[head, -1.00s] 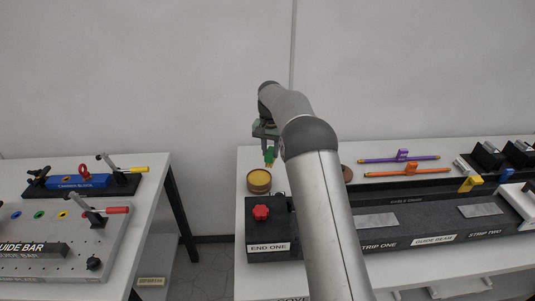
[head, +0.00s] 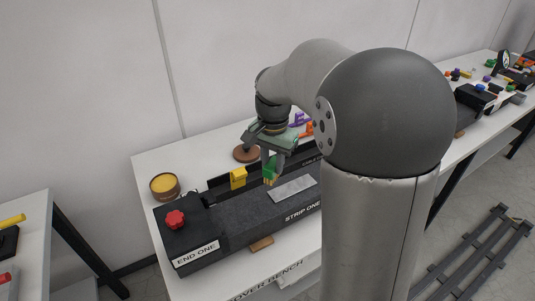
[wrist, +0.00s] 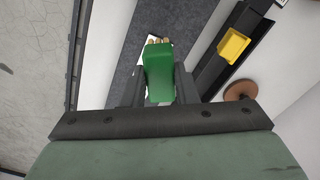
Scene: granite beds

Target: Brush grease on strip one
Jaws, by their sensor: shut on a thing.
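My gripper (head: 272,160) is shut on a green brush (head: 268,170), whose pale bristles point down. In the head view the brush hangs over the dark granite bed, close to the near-left end of strip one (head: 293,188), a light grey plate marked STRIP ONE. In the wrist view the green brush (wrist: 158,80) sits between the fingers, with its bristle tips in front of a pale patch on the bed. I cannot tell whether the bristles touch the strip. The grease tin (head: 165,184), open with yellow contents, stands at the bed's back left.
A red knob (head: 175,218) stands on the END ONE block. A yellow block (head: 238,177) sits on the black rail behind the bed, and a brown disc (head: 246,154) lies behind that. My arm hides the bed's right part. A wooden piece (head: 261,244) lies at the front.

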